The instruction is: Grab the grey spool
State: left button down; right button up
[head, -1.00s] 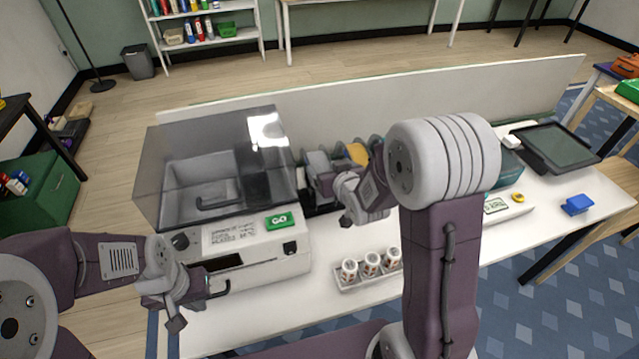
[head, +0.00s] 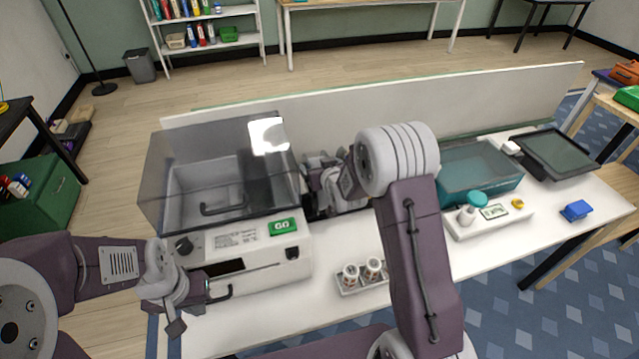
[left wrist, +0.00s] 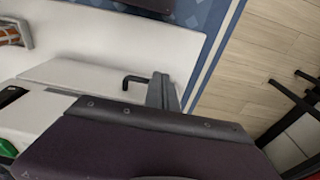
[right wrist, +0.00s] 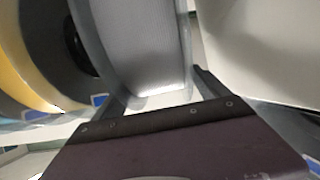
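The grey spool (right wrist: 145,45) fills the upper middle of the right wrist view, with its broad side towards me. My right gripper (right wrist: 158,92) is open, its two fingers apart at the left and right edges of the spool's lower part. Whether either finger touches it, I cannot tell. In the head view my right arm hides most of the spool. My left gripper (left wrist: 162,92) appears shut and empty, beside the black hooked handle (left wrist: 135,80) at the front of the machine.
A yellow spool (right wrist: 18,75) stands close left of the grey one. The clear-lidded machine (head: 225,180) stands left of my right arm. A holder with small printed cylinders (head: 350,275), a teal bin (head: 480,168) and a blue object (head: 576,210) are on the white table.

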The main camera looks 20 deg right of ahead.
grip_shut()
jog(key=shift+r, duration=0.3)
